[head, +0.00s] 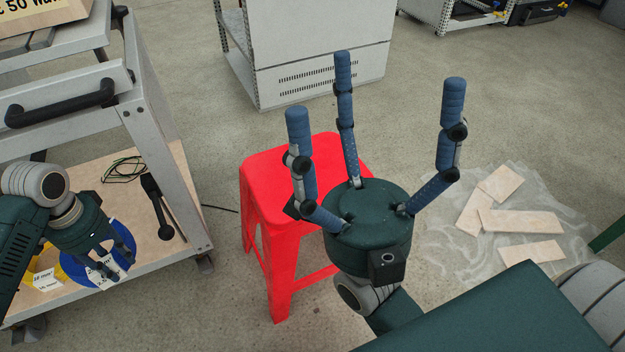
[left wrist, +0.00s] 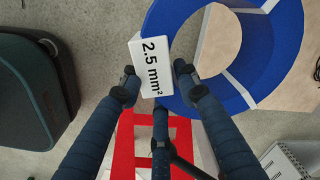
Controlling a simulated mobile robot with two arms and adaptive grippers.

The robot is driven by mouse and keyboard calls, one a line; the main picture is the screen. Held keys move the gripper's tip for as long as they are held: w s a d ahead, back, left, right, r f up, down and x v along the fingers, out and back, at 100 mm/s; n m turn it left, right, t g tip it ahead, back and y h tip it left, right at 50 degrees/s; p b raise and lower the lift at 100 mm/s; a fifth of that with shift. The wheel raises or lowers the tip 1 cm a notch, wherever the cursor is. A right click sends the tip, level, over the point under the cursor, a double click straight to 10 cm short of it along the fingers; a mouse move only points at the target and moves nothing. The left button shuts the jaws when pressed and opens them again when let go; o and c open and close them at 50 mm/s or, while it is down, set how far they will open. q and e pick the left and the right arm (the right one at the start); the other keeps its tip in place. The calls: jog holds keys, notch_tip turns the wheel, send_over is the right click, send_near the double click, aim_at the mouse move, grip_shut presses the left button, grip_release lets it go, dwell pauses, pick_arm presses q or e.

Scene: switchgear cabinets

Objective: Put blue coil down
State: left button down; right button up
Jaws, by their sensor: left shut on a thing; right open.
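The blue coil (head: 74,266) is at the lower shelf of the grey cart at the left of the head view. My left gripper (head: 112,264) is shut on it, and the fingers cover part of its right side. In the left wrist view, the blue coil (left wrist: 287,45) fills the upper right, with its white "2.5 mm²" label (left wrist: 151,65) between the fingers. I cannot tell whether the coil touches the shelf. My right gripper (head: 372,92) is open and empty, its three fingers spread upward in front of the red stool.
A yellow coil (head: 44,268) lies left of the blue coil. The wooden shelf (head: 150,243) also holds a black tool (head: 157,206) and a thin dark cable (head: 124,169). A red stool (head: 268,212) stands right of the cart. Wooden boards (head: 520,221) lie on the floor at the right.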

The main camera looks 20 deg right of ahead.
pick_arm(q)
jog(key=s+d+r+n, duration=0.3)
jog(key=s+r+n, duration=0.2)
jog(key=s+r, duration=0.3)
jog(key=s+d+r+n, duration=0.4)
jog(key=s+r, duration=0.3)
jog(key=r, duration=0.8)
jog(key=shift+s+d+r+n, duration=0.15)
jog(key=shift+s+r+n, duration=0.05)
jog(key=shift+s+n, duration=0.2)
